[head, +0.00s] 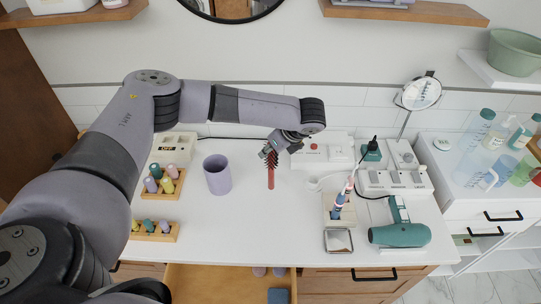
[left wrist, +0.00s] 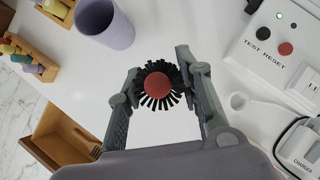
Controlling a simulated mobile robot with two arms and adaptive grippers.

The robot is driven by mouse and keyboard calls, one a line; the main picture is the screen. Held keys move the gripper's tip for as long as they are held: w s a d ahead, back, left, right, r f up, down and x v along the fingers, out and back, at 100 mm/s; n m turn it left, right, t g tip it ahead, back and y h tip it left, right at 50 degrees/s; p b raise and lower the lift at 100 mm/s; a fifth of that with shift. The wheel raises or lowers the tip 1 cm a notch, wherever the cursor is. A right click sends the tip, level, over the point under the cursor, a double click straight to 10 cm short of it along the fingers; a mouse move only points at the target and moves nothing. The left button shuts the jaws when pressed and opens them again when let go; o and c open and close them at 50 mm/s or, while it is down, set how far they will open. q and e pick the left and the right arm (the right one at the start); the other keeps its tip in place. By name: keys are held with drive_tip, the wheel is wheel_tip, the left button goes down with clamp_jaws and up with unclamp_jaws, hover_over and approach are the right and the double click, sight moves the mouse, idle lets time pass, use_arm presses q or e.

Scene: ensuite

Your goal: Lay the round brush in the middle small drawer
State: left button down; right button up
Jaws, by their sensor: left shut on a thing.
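The round brush (head: 271,178) has black bristles and a red handle. It hangs upright, handle down, above the white counter; I cannot tell whether its tip touches the surface. My left gripper (head: 270,152) is shut on its bristled upper part. In the left wrist view the brush (left wrist: 158,86) shows its red round end between the two fingers of the gripper (left wrist: 158,80). An open wooden drawer (head: 215,278) lies below the counter's front edge, between closed fronts; it also shows in the left wrist view (left wrist: 60,140). My right gripper is out of view.
A lilac cup (head: 217,175) stands left of the brush, with wooden racks of small bottles (head: 166,180) further left. A white test-reset box (head: 323,152), a brush stand (head: 339,208), a square mirror (head: 338,240) and a teal hairdryer (head: 400,234) stand to the right. The counter's front middle is clear.

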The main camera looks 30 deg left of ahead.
sight(270, 159)
use_arm(q)
wheel_tip(270, 159, down, 4)
drive_tip(key=shift+s+p, duration=0.1)
drive_tip(key=shift+p, duration=0.4)
drive_tip(key=shift+f, duration=0.1)
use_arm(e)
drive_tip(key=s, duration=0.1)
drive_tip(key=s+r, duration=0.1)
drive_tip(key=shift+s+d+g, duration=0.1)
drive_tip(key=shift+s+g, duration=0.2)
use_arm(q)
drive_tip(key=c, duration=1.5)
unclamp_jaws()
drive_tip(key=o, duration=0.4)
drive_tip(key=shift+f, duration=0.1)
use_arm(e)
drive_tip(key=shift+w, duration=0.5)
